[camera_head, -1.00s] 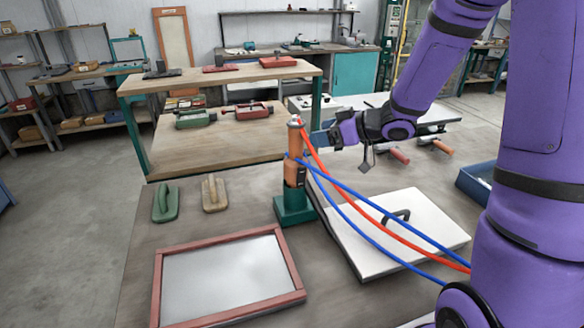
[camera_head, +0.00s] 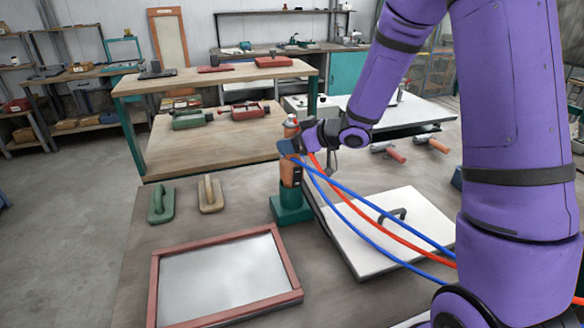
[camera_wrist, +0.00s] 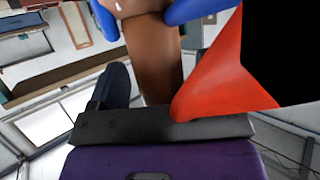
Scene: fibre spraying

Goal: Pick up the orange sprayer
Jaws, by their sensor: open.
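The orange sprayer (camera_head: 290,174) stands upright in a green stand (camera_head: 292,209) on the near table, with red and blue hoses running off to the right. My gripper (camera_head: 287,148) is at its upper body, with a dark blue finger showing across the sprayer's near side. In the wrist view the sprayer's body (camera_wrist: 153,60) fills the middle, close to the palm, with a dark finger to its left and a red hose (camera_wrist: 222,75) to its right. The jaws are open around the sprayer; contact cannot be told.
A red-framed panel (camera_head: 156,290) lies in front, and a white panel with a dark handle (camera_head: 392,215) lies to the right. A green float (camera_head: 161,206) and a tan float (camera_head: 210,195) lie to the left. The hoses cross over the white panel.

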